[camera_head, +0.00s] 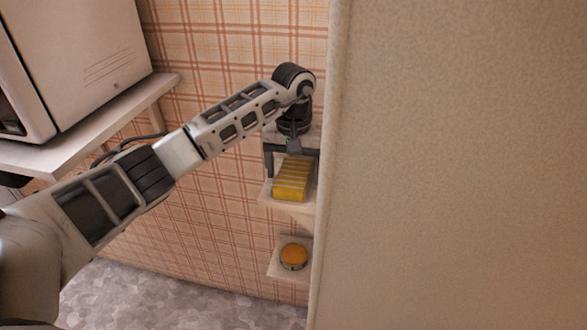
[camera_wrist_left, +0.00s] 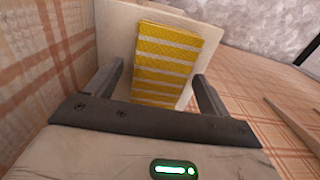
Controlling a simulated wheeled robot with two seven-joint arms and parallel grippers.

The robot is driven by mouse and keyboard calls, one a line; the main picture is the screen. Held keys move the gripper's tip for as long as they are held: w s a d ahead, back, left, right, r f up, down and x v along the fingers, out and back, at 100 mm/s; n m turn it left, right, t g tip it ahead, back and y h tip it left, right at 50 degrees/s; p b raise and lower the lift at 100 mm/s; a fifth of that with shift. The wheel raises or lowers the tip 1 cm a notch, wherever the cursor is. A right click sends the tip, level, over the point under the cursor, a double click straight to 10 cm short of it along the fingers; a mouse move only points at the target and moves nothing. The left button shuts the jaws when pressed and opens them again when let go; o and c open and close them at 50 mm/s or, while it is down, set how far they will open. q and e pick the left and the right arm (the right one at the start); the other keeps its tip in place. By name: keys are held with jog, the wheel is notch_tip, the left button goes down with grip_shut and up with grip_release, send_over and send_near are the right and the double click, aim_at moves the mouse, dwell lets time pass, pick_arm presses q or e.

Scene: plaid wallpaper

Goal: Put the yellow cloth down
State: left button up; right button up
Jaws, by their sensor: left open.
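The yellow cloth (camera_head: 291,180), folded and striped with white, lies on a small pale wall shelf (camera_head: 273,196). In the left wrist view the cloth (camera_wrist_left: 168,62) lies flat on the shelf (camera_wrist_left: 113,40), ahead of the fingers. My left gripper (camera_head: 291,172) is right above the cloth, pointing down. Its fingers (camera_wrist_left: 158,88) are open, one on each side of the cloth, with a gap visible on both sides in the wrist view. The right gripper is in neither view.
A lower shelf (camera_head: 274,268) holds a round orange-topped thing (camera_head: 294,256). A large beige panel (camera_head: 460,160) stands close on the right. At the left, a microwave-like box (camera_head: 75,60) sits on a white shelf (camera_head: 60,157). Plaid wall lies behind.

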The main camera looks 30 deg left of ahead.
aim_at(294, 174)
pick_arm(q)
notch_tip(294, 174, up, 12)
dwell(0.4)
jog(key=shift+r, duration=0.1)
